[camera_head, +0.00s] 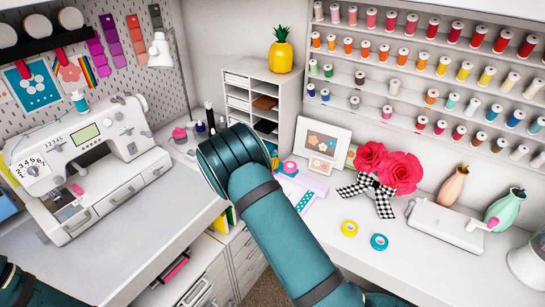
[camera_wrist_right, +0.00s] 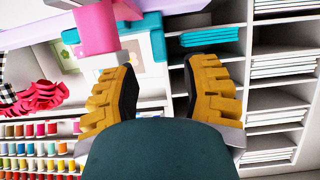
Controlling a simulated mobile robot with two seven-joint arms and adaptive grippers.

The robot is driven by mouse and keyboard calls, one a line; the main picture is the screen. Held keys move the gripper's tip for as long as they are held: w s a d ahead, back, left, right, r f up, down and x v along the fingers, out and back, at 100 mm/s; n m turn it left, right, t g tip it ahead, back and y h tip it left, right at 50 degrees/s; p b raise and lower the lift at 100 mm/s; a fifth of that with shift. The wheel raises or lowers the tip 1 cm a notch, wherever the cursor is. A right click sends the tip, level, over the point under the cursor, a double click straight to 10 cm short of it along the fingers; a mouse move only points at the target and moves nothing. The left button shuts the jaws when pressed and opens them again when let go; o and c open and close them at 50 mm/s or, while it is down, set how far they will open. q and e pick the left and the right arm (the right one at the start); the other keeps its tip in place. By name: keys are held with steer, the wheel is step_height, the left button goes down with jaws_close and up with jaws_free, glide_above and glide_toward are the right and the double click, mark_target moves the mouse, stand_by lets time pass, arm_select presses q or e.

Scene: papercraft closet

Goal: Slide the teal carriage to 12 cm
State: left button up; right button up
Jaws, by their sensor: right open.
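The teal carriage (camera_head: 282,174) with its pink knob (camera_head: 290,166) sits on the pale purple-and-white trimmer (camera_head: 306,200) on the desk, partly hidden behind my right arm in the head view. In the right wrist view the teal carriage (camera_wrist_right: 150,28) and pink knob (camera_wrist_right: 96,27) are at the upper left. My right gripper (camera_wrist_right: 160,75) is open with nothing between its yellow-padded fingers. The left finger is close to the knob in the picture; I cannot tell whether they touch. My left gripper is out of view; only part of that arm shows.
A white sewing machine (camera_head: 85,150) stands at left. A paper shelf (camera_head: 262,95) and leaning picture frame (camera_head: 322,140) are behind the trimmer. Red paper flowers (camera_head: 388,165), tape rolls (camera_head: 379,242) and a white device (camera_head: 445,225) are at right. The front right desk is clear.

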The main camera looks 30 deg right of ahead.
mark_target(282, 165)
steer(key=shift+x, duration=2.1)
jaws_close()
